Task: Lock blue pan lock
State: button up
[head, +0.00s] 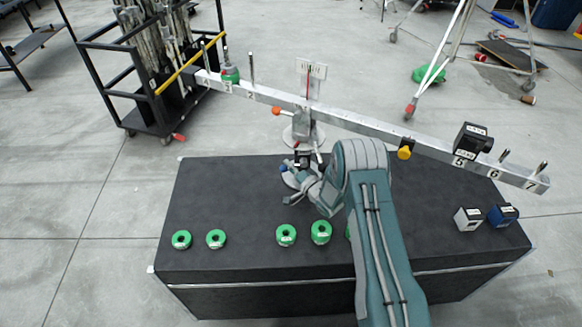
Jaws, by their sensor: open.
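The blue pan lock appears as a small blue knob (283,168) low on the left side of the balance stand (303,133). My gripper (288,188) is open, just below and right of the blue knob in the picture. The balance beam (340,118) slopes down to the right. My arm hides part of the table and the area right of the stand.
An orange knob (275,112) and a yellow knob (404,153) sit along the beam. A green weight (230,75) and a black block (473,139) are on it. Green rings (286,234) and white (467,219) and blue (502,215) blocks stand on the black table (215,200).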

jog(key=shift+d, duration=0.1)
jog(key=c, duration=0.4)
jog(key=shift+d, duration=0.25)
grip_shut()
jog(key=shift+d, duration=0.45)
jog(key=shift+a, duration=0.15)
jog(key=shift+r+m, duration=0.1)
jog(key=shift+m, duration=0.3)
jog(key=shift+r+m+t+y, duration=0.15)
jog(key=shift+r+m+t, duration=0.1)
jog(key=shift+m+t, duration=0.35)
jog(key=shift+r+m+t+y, duration=0.2)
jog(key=shift+m+t, duration=0.2)
jog(key=shift+m, duration=0.3)
